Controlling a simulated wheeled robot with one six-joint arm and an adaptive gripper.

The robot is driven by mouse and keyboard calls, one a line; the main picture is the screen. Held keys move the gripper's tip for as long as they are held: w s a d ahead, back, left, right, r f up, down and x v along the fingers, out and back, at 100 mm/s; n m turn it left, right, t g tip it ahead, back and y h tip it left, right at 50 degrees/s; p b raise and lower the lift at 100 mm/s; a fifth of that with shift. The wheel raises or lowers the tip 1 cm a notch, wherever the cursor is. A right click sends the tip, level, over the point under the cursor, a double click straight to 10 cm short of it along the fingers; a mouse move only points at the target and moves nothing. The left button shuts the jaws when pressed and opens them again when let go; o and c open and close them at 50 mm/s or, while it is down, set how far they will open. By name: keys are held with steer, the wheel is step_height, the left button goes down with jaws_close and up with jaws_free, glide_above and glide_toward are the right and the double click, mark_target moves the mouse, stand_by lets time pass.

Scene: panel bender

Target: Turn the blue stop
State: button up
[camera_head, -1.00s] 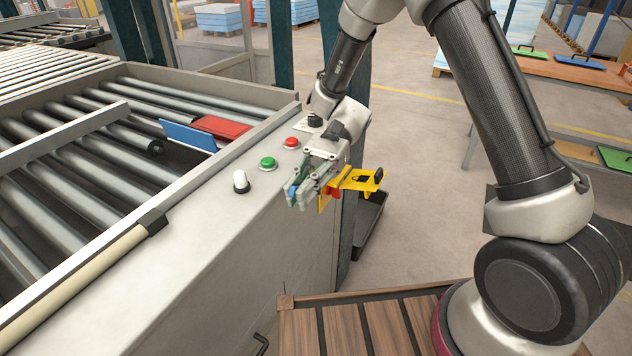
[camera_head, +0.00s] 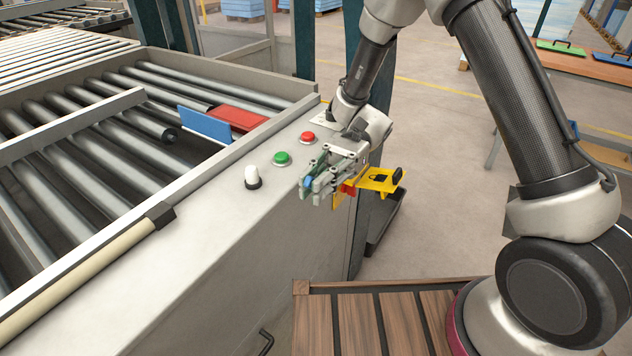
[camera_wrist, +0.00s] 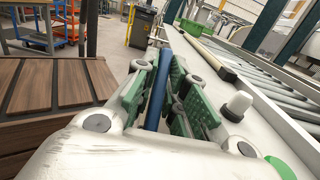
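In the head view, my gripper (camera_head: 318,188) is at the outer edge of the grey control panel, in front of the green and red buttons. A narrow blue piece (camera_head: 308,182) shows between its fingers. In the wrist view, this blue piece (camera_wrist: 158,92) stands on edge between the two green finger pads, which lie close against it on both sides. Its lower end is hidden. A second blue part, a tilted blue plate (camera_head: 204,125), stands at the roller bed next to a red plate (camera_head: 236,117). I cannot tell which one is the stop.
On the panel are a white knob (camera_head: 253,177), a green button (camera_head: 282,158) and a red button (camera_head: 307,137). A yellow bracket (camera_head: 381,180) sits just right of my gripper; its attachment is unclear. Rollers (camera_head: 100,165) lie left.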

steer(key=shift+o, duration=1.2)
steer(key=v, duration=0.7)
steer(key=shift+w, duration=0.2)
steer(key=shift+d, duration=0.15)
steer(key=s+d+r+n+t+h, duration=0.2)
steer(key=d+t, duration=0.4)
steer(key=d, duration=0.4)
steer(key=s+d+r+n+t+h, duration=0.2)
steer(key=s+d+r+t+h, duration=0.2)
steer(key=d+r+t, duration=0.3)
steer(key=s+d+r+n+t+h, duration=0.2)
steer(key=d+t, duration=0.4)
steer(key=d, duration=0.8)
step_height(320, 180, up, 2)
steer(key=shift+s+d+r+n+h, duration=0.2)
steer(key=shift+s+n+h, duration=0.3)
steer(key=shift+h, duration=0.6)
steer(key=shift+s, duration=0.1)
